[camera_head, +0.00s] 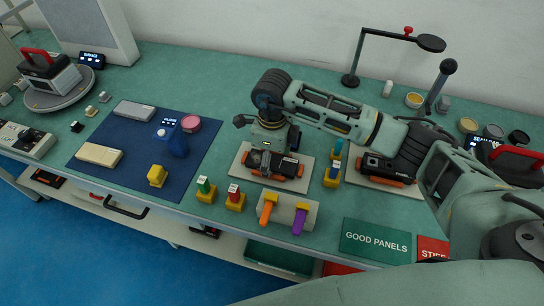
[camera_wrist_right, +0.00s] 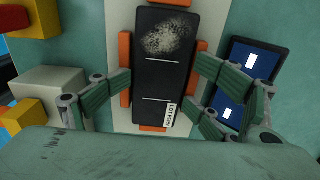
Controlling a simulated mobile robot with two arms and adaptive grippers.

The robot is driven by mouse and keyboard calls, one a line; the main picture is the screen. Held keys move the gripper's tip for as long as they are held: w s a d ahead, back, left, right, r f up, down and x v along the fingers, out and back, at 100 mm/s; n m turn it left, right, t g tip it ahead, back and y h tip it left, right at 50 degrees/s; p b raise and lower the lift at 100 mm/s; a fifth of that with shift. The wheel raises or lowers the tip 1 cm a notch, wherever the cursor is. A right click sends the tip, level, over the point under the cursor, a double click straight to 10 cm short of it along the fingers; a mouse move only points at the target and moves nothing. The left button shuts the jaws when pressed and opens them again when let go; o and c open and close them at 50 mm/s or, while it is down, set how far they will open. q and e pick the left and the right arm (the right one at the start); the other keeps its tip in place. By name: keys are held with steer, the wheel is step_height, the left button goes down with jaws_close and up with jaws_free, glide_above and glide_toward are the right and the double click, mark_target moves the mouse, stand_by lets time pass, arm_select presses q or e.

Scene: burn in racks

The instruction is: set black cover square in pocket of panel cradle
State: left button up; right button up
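In the right wrist view the black cover (camera_wrist_right: 161,75) is a dark slab with a pale worn patch, thin white lines and a small white label. It lies flat in or just above the pocket of the panel cradle (camera_wrist_right: 121,15), between orange corner guides, roughly lined up with them. I cannot tell if it is fully seated. My right gripper (camera_wrist_right: 163,84) has fingers on both long sides, their tips against its edges. In the head view my right gripper (camera_head: 270,150) is down over the cradle (camera_head: 240,168), hiding part of it. My left gripper is out of view.
A second cradle (camera_head: 352,177) with a dark unit stands to the right, partly behind my arm. Yellow-based coloured pieces (camera_head: 235,200) and a block with orange and purple clips (camera_head: 285,212) stand in front. A blue mat (camera_head: 120,130) lies left; a lamp stand (camera_head: 352,78) stands behind.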

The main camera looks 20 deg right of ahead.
steer(key=shift+s+f, duration=0.15)
steer(key=shift+s, duration=0.1)
